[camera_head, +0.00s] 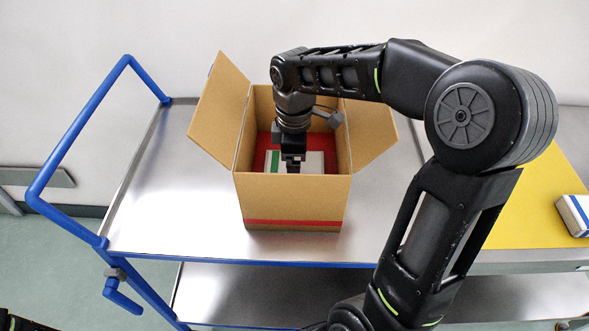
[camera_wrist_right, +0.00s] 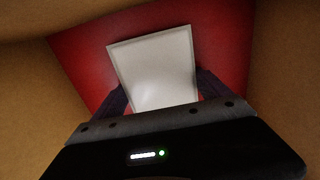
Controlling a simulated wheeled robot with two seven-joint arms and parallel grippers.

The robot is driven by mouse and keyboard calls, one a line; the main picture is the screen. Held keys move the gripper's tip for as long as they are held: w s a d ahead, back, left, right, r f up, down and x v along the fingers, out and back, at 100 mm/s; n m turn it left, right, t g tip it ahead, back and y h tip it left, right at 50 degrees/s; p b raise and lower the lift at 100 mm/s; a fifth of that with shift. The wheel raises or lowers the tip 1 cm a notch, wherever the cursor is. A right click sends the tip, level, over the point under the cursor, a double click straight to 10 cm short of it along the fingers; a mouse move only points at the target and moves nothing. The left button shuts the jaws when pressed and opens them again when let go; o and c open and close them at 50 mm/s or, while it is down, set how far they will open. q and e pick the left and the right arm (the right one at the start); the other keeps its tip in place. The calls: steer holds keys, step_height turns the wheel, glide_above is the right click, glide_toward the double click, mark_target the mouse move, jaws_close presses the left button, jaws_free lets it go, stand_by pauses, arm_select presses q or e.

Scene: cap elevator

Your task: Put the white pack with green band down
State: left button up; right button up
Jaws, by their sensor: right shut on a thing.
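The white pack with green band (camera_head: 312,161) is inside an open cardboard box (camera_head: 292,192), over the box's red floor. Its green band shows at its left part in the head view. My right gripper (camera_head: 293,164) reaches down into the box and is shut on the pack. In the right wrist view the pack (camera_wrist_right: 155,68) shows as a pale face between the two dark fingers (camera_wrist_right: 160,97), with red floor (camera_wrist_right: 85,52) around it. I cannot tell whether the pack touches the floor. My left gripper is not in view; only a dark part shows at the bottom left corner.
The box stands on a steel cart (camera_head: 180,215) with blue rails (camera_head: 75,150). Its flaps (camera_head: 218,112) are spread outward. Another pack, white with a blue band (camera_head: 575,214), lies on a yellow surface (camera_head: 520,215) at the right. The cart top left of the box is clear.

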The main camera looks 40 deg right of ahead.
steer(key=shift+f, duration=0.5)
steer(key=shift+f, duration=0.1)
steer(key=o, duration=1.6)
step_height(320, 180, up, 12)
steer(key=shift+r+p, duration=0.1)
steer(key=shift+p, duration=0.45)
